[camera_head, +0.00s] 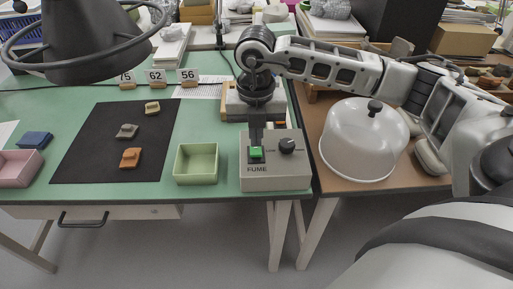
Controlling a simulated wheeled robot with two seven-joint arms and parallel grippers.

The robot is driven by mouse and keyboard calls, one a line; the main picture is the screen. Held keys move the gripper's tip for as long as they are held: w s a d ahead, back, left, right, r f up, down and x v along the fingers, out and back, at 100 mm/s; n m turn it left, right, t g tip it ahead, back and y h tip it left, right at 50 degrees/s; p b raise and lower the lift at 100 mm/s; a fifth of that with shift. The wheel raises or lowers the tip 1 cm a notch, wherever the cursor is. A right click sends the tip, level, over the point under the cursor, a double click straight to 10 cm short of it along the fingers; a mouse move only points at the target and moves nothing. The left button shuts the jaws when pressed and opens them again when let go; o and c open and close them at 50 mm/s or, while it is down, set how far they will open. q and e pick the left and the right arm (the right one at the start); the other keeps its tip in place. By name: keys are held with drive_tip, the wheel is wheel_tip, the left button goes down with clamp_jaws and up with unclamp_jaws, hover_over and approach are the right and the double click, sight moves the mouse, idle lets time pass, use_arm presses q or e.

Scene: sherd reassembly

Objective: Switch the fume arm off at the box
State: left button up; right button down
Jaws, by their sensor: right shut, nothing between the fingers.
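The fume box (276,176) is a grey control box marked FUME at the right end of the green table. My left gripper is not in view.
A white domed cover with a knob (364,140) stands right of the box on a brown table, under my right arm. A green tray (197,163) stands left of the box. Sherds lie on a black mat (90,150). A pink tray (18,168) is at far left.

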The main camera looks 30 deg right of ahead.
sight(256, 152)
drive_tip(key=shift+f+b, duration=1.15)
drive_tip(key=shift+f, duration=0.25)
idle(0.5)
drive_tip(key=shift+r+p, duration=2.5)
drive_tip(key=shift+r, duration=1)
